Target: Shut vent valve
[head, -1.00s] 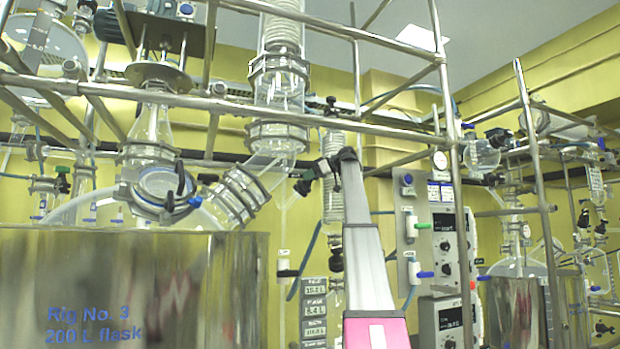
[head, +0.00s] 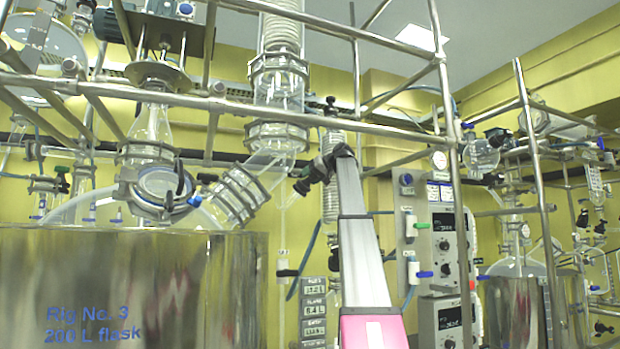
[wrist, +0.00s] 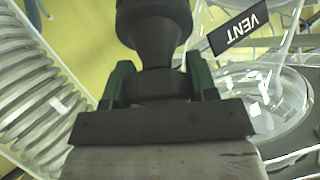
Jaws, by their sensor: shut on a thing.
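My gripper (wrist: 157,85) has green fingers, closed on both sides of the neck of a black knob in the wrist view. The black knob of the vent valve (wrist: 155,25) fills the top middle of that view. A black tag (wrist: 238,27) reading VENT hangs just right of it, upside down. In the head view my gripper (head: 312,174) is at the end of my raised arm, beside the coiled glass column. The knob and fingers are small and dark there, and the valve's turn position cannot be told.
A coiled glass column (wrist: 38,95) runs close on the left in the wrist view, with round glassware (wrist: 270,100) on the right. In the head view, a metal frame bar (head: 230,104) crosses above my gripper. A large steel vessel (head: 190,290) stands at left.

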